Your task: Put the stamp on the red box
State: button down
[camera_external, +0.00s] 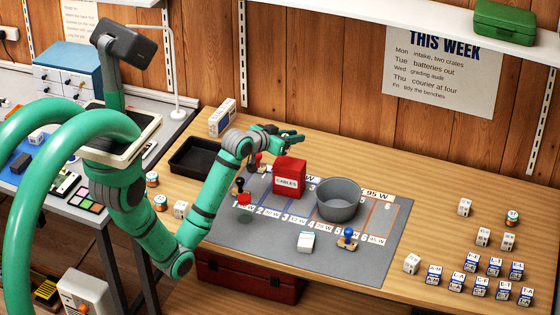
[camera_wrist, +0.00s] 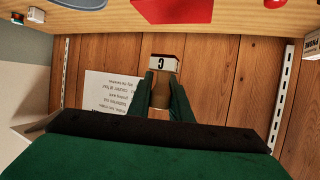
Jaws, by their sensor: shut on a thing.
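The red box (camera_external: 289,178), labelled CABLES, stands on the grey mat; part of it shows at the top of the upside-down wrist view (camera_wrist: 172,9). My gripper (camera_external: 296,138) is at the box's upper back edge in the external picture; I cannot tell whether they touch. In the wrist view my gripper (camera_wrist: 162,85) is shut on a tan thing with a white, dark-red-edged end marked with a letter, probably the stamp (camera_wrist: 162,93). The external view barely shows it. A black-knobbed red piece (camera_external: 243,193) and a blue-knobbed piece (camera_external: 347,239) stand on the mat.
A grey bowl (camera_external: 339,201) stands just right of the box. A red piece (camera_external: 256,161) is left of it, below my wrist. A white block (camera_external: 306,242) lies in front. A black tray (camera_external: 196,158) is at left; several lettered cubes are at right. The wooden wall is behind.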

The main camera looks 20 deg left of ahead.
jog(key=w+f, duration=0.2)
jog(key=shift+d+f, duration=0.3)
jog(key=shift+w+f, duration=0.15)
jog(key=shift+f, duration=1.5)
jog(key=shift+f, duration=0.15)
jog(key=c, duration=1.6)
grip_release()
jog(key=shift+r, duration=0.2)
jog(key=v, duration=1.2)
jog(key=shift+d, duration=0.1)
